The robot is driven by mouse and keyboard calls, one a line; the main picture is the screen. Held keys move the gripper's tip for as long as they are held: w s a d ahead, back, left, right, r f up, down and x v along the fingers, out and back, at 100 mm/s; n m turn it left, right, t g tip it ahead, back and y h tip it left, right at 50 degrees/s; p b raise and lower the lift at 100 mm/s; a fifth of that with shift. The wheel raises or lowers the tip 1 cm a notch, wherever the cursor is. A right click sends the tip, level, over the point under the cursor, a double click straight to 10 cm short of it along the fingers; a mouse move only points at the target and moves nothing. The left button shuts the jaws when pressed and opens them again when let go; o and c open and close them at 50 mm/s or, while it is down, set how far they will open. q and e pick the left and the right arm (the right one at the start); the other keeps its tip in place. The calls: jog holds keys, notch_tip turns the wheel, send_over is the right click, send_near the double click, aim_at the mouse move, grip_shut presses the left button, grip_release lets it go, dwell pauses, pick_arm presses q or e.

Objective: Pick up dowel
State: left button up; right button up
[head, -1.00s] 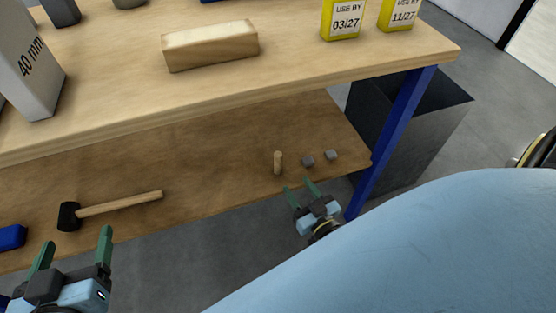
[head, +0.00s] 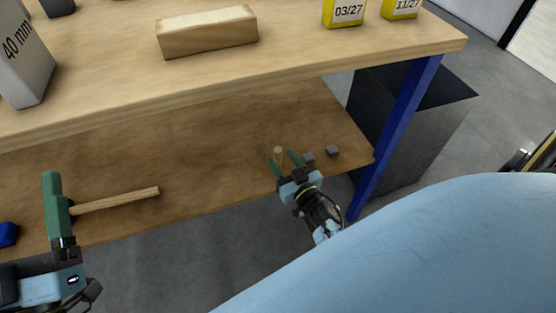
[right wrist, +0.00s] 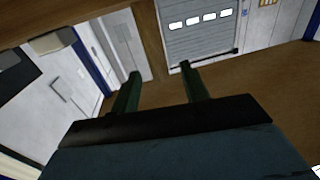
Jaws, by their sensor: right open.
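The dowel (head: 278,151) is a short, pale wooden peg standing on the lower shelf (head: 200,150) near its right end. In the head view only its upper part shows clearly. My right gripper (head: 282,158) is open and empty, with its green fingertips close around the dowel's position. I cannot tell whether either finger touches it. In the right wrist view, my open right gripper (right wrist: 160,72) has an upright brown strip between its fingers, but I cannot tell for certain that this is the dowel. My left gripper (head: 53,178) is at the lower left, seen edge-on.
Two small grey blocks, one nearer (head: 309,157) and one farther right (head: 332,151), lie beside the dowel. A mallet handle (head: 120,200) lies on the shelf, its head hidden by my left gripper. The tabletop (head: 300,62) overhangs the shelf; a blue leg (head: 398,130) stands right.

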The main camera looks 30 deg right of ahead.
aim_at(280, 156)
jog(key=w, duration=0.1)
jog(key=w+b, duration=0.1)
jog(key=w, duration=0.1)
jog(key=shift+d+f, duration=0.15)
jog(key=shift+f, duration=0.05)
jog(key=shift+w+b, duration=0.3)
jog(key=shift+w, duration=0.1)
pick_arm(q)
jog(key=s+r+t, duration=0.1)
jog(key=t, duration=0.2)
jog(key=shift+s+a+r+h, duration=0.25)
jog(key=shift+s+r+h, duration=0.15)
pick_arm(e)
jog(key=shift+c, duration=0.5)
grip_shut()
jog(key=shift+r, duration=0.15)
